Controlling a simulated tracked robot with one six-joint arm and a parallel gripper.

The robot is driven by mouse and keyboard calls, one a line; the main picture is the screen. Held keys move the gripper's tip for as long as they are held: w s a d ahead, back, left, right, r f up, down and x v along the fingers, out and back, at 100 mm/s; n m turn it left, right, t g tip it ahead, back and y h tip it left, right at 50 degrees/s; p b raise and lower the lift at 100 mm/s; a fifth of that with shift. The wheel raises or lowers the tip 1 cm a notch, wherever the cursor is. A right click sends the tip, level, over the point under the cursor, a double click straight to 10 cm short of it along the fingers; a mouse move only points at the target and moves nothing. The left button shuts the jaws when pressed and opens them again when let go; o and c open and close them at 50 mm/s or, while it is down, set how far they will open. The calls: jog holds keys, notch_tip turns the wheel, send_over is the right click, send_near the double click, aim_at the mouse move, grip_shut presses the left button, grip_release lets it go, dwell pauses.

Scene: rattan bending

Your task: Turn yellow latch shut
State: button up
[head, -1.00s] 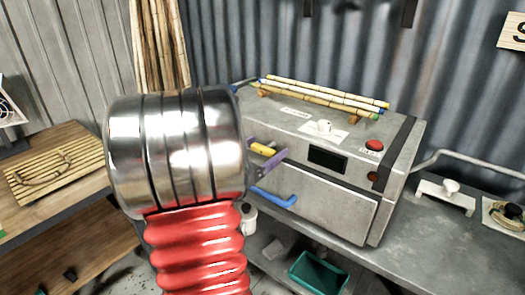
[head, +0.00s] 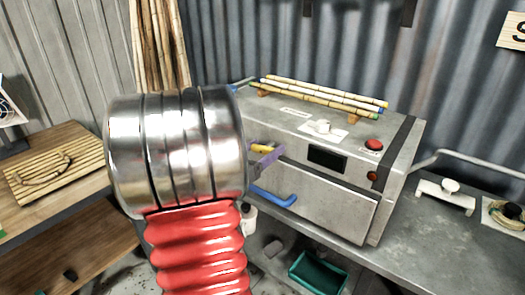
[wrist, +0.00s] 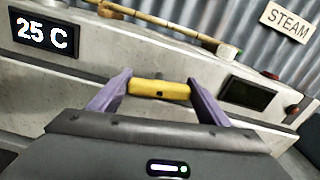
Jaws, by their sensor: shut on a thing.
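The yellow latch (head: 262,149) is on the front of a grey steam box (head: 330,200), near its upper left. In the wrist view the latch (wrist: 158,89) is a short yellow bar lying between the two purple fingers of my gripper (wrist: 160,86). The fingers touch its two ends, so my gripper is shut on it. In the head view one purple finger of my gripper (head: 266,158) shows beside the latch. My metal and red arm hides the rest of the gripper.
A blue handle (head: 273,197) is on the box front below the latch. Bamboo canes (head: 325,95) lie on top of the box. A red button (head: 373,145) and dark display (head: 326,157) are to the right. A teal bin (head: 318,271) stands below.

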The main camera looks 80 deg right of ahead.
jog(key=shift+w+n, duration=0.3)
jog(key=shift+n, duration=0.3)
jog(key=o, duration=0.8)
jog(key=shift+d, duration=0.1)
jog(key=shift+o, duration=1.3)
jog(key=shift+s, duration=0.1)
jog(key=v, duration=1.4)
jog(key=shift+s, duration=0.15)
